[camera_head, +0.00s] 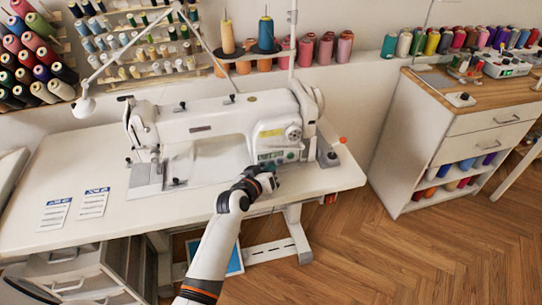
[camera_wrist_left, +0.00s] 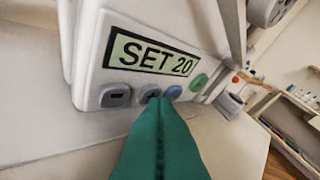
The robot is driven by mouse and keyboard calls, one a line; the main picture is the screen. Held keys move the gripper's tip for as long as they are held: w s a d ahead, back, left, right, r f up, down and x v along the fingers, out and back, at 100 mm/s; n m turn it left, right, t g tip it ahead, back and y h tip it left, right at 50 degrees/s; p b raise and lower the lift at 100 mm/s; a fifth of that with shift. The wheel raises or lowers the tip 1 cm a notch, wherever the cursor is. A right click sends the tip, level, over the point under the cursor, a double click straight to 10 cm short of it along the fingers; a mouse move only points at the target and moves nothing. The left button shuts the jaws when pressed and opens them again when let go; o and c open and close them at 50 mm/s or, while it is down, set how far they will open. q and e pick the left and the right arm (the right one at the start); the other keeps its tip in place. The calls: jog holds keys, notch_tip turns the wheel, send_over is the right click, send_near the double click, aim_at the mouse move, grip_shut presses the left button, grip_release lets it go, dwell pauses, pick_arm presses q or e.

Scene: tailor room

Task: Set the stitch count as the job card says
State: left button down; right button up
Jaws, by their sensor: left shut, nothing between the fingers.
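The white sewing machine (camera_head: 205,118) stands on its table with a control panel (camera_head: 272,156) at its right end. In the left wrist view its display (camera_wrist_left: 150,56) reads "SET 20". Below it sit a dark grey button with a minus-like mark (camera_wrist_left: 115,96), a grey-blue button (camera_wrist_left: 150,90) partly hidden by my fingers, a blue button (camera_wrist_left: 174,92) and a green button (camera_wrist_left: 199,81). My left gripper (camera_head: 272,170) is shut and empty, its green fingertips (camera_wrist_left: 160,99) at the second and third buttons; contact cannot be told. Two cards (camera_head: 54,215) (camera_head: 93,203) lie on the table's left; their text is unreadable.
The white table (camera_head: 115,160) is mostly clear around the machine. A lamp (camera_head: 85,105) stands behind left. Thread spools (camera_head: 325,48) line the back. A drawer cabinet (camera_head: 440,130) stands right, with wooden floor between.

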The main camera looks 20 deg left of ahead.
aim_at(276, 196)
pick_arm(q)
jog(key=shift+s+d+p, duration=0.3)
jog(key=shift+s+p, duration=0.05)
jog(key=shift+s, duration=0.1)
jog(key=shift+s+d+r+p, duration=0.1)
jog(key=shift+s+d+p, duration=0.4)
jog(key=shift+s, duration=0.15)
jog(key=shift+s+d+r+p, duration=0.1)
jog(key=shift+s+d+p, duration=0.25)
jog(key=shift+s+p, duration=0.2)
jog(key=shift+s+d+f+p, duration=0.1)
jog(key=shift+s+d+p, duration=0.2)
jog(key=shift+s+d, duration=0.25)
jog(key=shift+s+d+f+p, duration=0.1)
jog(key=shift+s+d+p, duration=0.2)
jog(key=shift+s, duration=0.45)
dwell(0.9)
